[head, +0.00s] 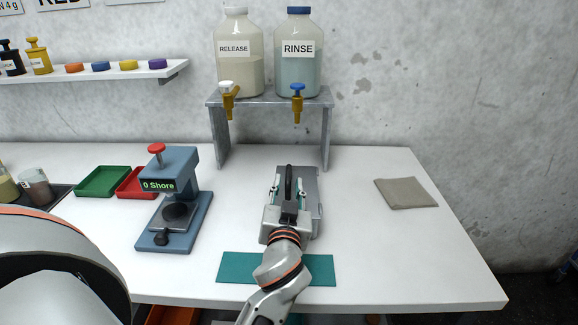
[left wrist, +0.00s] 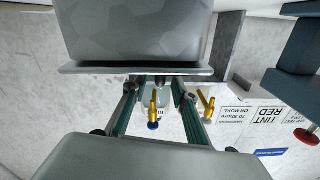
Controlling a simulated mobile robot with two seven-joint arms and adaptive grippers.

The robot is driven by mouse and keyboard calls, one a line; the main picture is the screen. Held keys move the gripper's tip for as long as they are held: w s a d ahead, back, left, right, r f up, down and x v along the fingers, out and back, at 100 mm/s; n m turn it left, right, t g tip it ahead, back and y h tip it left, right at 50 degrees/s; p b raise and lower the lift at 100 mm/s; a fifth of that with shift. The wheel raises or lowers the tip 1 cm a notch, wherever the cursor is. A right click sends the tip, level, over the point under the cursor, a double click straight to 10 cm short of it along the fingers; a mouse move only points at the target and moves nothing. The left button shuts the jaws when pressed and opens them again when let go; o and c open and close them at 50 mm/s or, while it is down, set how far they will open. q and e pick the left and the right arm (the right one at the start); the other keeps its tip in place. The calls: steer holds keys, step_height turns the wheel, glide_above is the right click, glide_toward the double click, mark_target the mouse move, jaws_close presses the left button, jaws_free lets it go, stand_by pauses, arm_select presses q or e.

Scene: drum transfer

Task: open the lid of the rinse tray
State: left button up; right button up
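The rinse tray (head: 311,183) is a grey box under the taps of the drum stand. My left gripper (head: 289,183) is over it in the head view, pointing toward the wall, and hides much of it. In the left wrist view the two green-lined fingers (left wrist: 155,92) stand apart, with a grey slab with a flat rim (left wrist: 135,67), probably the tray, close to the tips. A small dark piece shows between the tips; I cannot tell if it is a handle or if anything touches it. The lid looks shut, though it is mostly hidden. My right gripper is not in view.
The RINSE drum (head: 298,70) and RELEASE drum (head: 239,72) stand on a grey stand (head: 221,135) behind the tray. A Shore tester (head: 175,190) stands left. A teal mat (head: 235,267) lies in front, a grey cloth (head: 405,193) right.

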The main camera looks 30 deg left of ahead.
mark_target(289, 167)
arm_select(q)
steer(key=p+x, duration=0.1)
steer(key=x, duration=0.6)
steer(key=shift+w+a, duration=0.1)
steer(key=shift+a, duration=0.05)
jaws_close()
